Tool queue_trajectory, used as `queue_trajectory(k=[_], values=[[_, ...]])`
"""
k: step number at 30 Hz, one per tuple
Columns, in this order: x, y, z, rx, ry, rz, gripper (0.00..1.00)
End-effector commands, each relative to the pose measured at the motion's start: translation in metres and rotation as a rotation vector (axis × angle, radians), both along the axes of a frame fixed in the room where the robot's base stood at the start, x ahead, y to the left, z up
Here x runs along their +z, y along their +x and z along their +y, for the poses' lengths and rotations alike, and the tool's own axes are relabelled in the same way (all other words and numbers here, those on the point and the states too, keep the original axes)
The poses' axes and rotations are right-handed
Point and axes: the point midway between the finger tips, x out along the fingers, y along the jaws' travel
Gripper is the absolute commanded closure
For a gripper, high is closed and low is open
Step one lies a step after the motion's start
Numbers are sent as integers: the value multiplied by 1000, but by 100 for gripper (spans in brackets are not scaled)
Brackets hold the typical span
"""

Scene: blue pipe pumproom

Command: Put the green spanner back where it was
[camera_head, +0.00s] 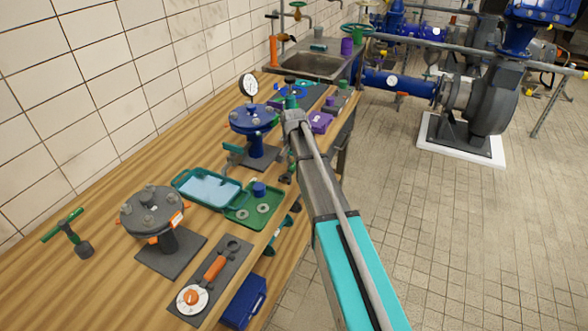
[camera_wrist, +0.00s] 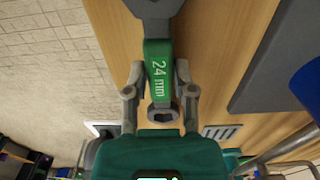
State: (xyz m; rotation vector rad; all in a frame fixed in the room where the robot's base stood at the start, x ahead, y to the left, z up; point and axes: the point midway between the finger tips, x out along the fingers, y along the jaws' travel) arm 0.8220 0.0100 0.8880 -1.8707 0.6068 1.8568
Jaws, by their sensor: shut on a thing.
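In the wrist view the green spanner (camera_wrist: 158,60), marked "24 mm", lies between the fingers of my gripper (camera_wrist: 159,78), which is shut on its green handle. Its grey head reaches past the top edge of that view, and a dark ring end shows near the gripper's teal body. The wooden bench top lies behind the spanner; I cannot tell the gap between them. In the head view my arm reaches over the bench's right edge beside the blue flange (camera_head: 254,118). The spanner cannot be made out clearly there.
A teal tray (camera_head: 176,182) and a green tray (camera_head: 230,214) with washers lie on the bench. A grey flange stand (camera_head: 152,212) and a dark plate (camera_head: 238,250) with an orange-handled tool are nearer. A sink (camera_head: 318,66) is at the far end.

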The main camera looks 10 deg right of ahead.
Motion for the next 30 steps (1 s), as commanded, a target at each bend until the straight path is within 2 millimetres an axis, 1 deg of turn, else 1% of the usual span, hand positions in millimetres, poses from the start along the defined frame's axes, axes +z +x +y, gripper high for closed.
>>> queue_trajectory(k=[10, 15, 16, 18, 21, 30], values=[[-1, 0, 0, 0, 0, 0, 100], [-5, 0, 0, 0, 0, 0, 100], [-4, 0, 0, 0, 0, 0, 61], [-4, 0, 0, 0, 0, 0, 48], [-4, 0, 0, 0, 0, 0, 32], [-4, 0, 0, 0, 0, 0, 32]])
